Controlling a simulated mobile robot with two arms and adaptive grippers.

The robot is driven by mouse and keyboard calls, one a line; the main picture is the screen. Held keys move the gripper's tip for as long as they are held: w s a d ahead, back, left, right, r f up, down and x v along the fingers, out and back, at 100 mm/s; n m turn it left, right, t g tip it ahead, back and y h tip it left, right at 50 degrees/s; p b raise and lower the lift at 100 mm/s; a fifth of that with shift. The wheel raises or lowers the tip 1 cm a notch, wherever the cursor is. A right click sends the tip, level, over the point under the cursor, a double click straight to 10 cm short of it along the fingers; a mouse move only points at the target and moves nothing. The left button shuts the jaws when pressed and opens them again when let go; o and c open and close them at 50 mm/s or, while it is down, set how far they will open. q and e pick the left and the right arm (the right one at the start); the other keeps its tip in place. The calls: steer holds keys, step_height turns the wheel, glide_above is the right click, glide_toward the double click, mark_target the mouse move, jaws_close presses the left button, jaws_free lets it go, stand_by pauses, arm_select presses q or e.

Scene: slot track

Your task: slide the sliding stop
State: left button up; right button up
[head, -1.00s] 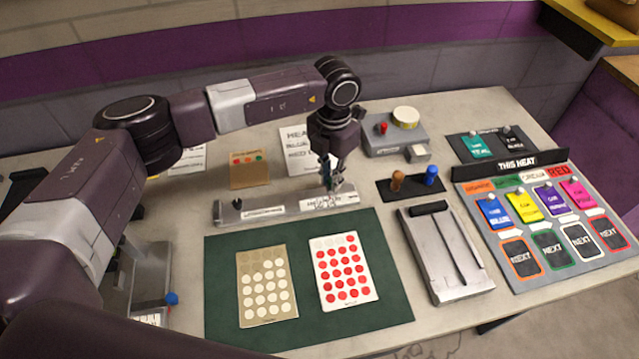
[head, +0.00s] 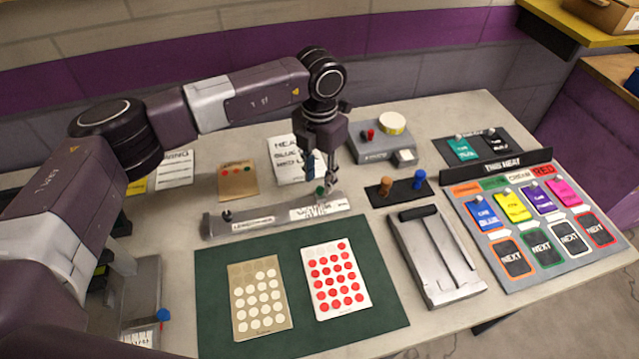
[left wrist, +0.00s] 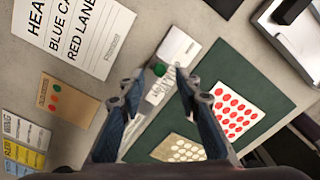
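A long grey metal rail (head: 275,213) with white labels lies behind the green mat. A small green knob (head: 320,191), which looks like the sliding stop's, sits toward its right end; it also shows in the left wrist view (left wrist: 159,69). A black knob (head: 228,215) stands near the rail's left end. My left gripper (head: 321,184) points down over the rail's right part. In the left wrist view its fingers (left wrist: 158,79) are apart, with the green knob in line with the gap between the tips. Contact cannot be told. My right gripper is not in view.
The green mat (head: 215,325) carries two dotted cards in front of the rail. A grey box (head: 375,147) with a red button stands behind right. A black strip with two pegs (head: 400,188), a grey slotted device (head: 437,258) and a card board (head: 560,255) lie right.

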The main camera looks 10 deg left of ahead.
mark_target(320, 189)
arm_select(q)
step_height(320, 189, up, 9)
steer(key=shift+f, duration=0.15)
stand_by(0.5)
